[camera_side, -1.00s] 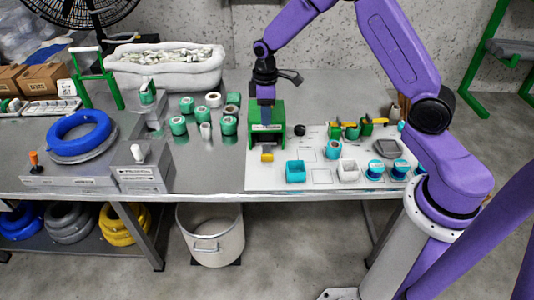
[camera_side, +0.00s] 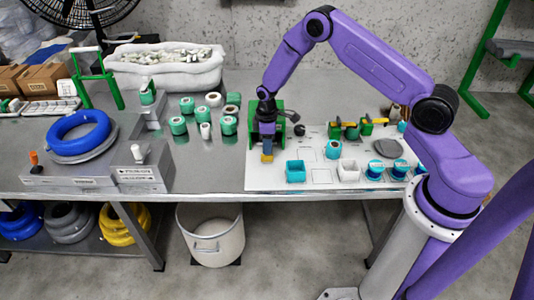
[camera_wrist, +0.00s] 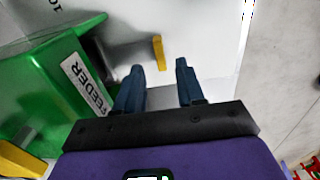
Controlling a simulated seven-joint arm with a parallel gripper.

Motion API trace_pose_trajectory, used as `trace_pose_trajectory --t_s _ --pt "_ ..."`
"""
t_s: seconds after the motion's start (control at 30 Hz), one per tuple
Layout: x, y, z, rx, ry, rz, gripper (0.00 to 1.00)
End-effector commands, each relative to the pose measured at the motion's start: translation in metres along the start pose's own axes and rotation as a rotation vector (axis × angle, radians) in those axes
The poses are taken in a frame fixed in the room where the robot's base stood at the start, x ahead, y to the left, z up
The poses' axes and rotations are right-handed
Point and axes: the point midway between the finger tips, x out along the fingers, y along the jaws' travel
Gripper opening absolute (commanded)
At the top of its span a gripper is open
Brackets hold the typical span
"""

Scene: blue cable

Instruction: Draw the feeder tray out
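The green feeder (camera_wrist: 45,85) stands at the left of the wrist view, with its FEEDER label showing. In the side view the feeder (camera_side: 279,105) is partly hidden behind my gripper (camera_side: 267,147). A small yellow handle (camera_wrist: 159,52) shows just beyond my fingertips in the wrist view, and low at the feeder's front in the side view (camera_side: 267,158). My gripper (camera_wrist: 160,68) is open, with two dark blue fingers apart and the handle lined up between them. I cannot tell whether the fingers touch it. The tray body is not clearly visible.
A black knob (camera_side: 299,130) is close to the feeder's right. The table's front edge is near.

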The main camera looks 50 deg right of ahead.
Motion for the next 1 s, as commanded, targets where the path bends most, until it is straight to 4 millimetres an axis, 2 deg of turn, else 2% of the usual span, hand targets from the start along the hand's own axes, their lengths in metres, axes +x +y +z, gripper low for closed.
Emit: trace_pose_trajectory --t_s 0.1,0.3,0.73,0.77,0.8,0.87,1.0 --pt "0.02 -0.001 0.0 -0.001 -0.001 -0.001 0.38" --pt "0.041 0.0 0.0 -0.001 0.0 0.0 0.38" --pt "0.048 0.0 0.0 -0.001 0.001 0.001 0.38" --pt "0.048 0.0 0.0 -0.001 0.001 0.001 0.32" --pt "0.048 0.0 0.0 -0.001 0.001 0.001 0.19" --pt "0.048 0.0 0.0 -0.001 0.001 0.0 0.0" --pt "0.048 0.0 0.0 -0.001 0.0 0.0 0.0"
